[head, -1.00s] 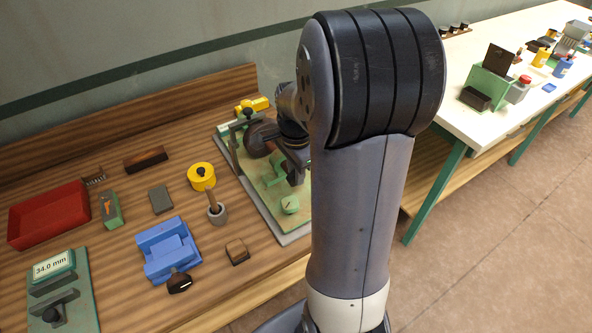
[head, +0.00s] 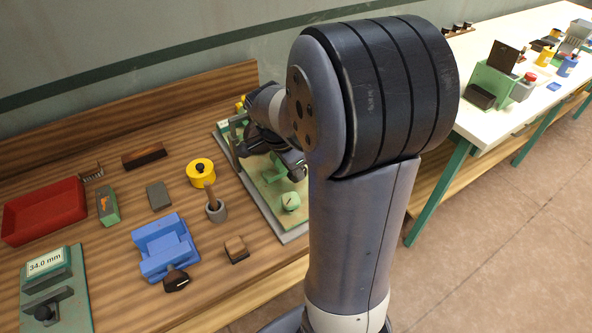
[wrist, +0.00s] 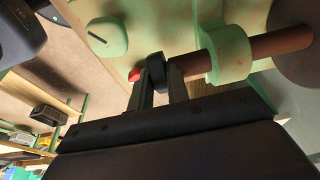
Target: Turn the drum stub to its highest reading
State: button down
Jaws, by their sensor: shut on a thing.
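The drum stub (wrist: 157,72) shows in the wrist view as a black collar at the end of a reddish-brown shaft, with a red tip beside it. My gripper (wrist: 159,84) is shut on the stub, one finger on each side. The shaft passes through a green bearing block (wrist: 230,54) towards the dark brown drum (wrist: 298,60), partly seen at the right edge. In the head view my arm hides the stub and most of the drum above the green base plate (head: 268,203). No reading on this device can be made out.
A round green knob (head: 290,201) stands at the plate's near end. A separate gauge (head: 46,263) at left reads 34.0 mm.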

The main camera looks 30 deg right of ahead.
jog(key=c, duration=1.4)
grip_release()
jog(key=shift+o, duration=0.2)
jog(key=v, duration=1.1)
jog(key=shift+f, duration=0.15)
jog(key=x, duration=1)
jog(key=shift+d+f, duration=0.2)
jog(key=shift+f, duration=0.15)
jog(key=shift+r+p, duration=0.15)
jog(key=shift+p, duration=0.3)
jog(key=shift+d+y+p, duration=0.1)
jog(key=shift+y+p, duration=0.2)
jog(key=shift+y, duration=0.3)
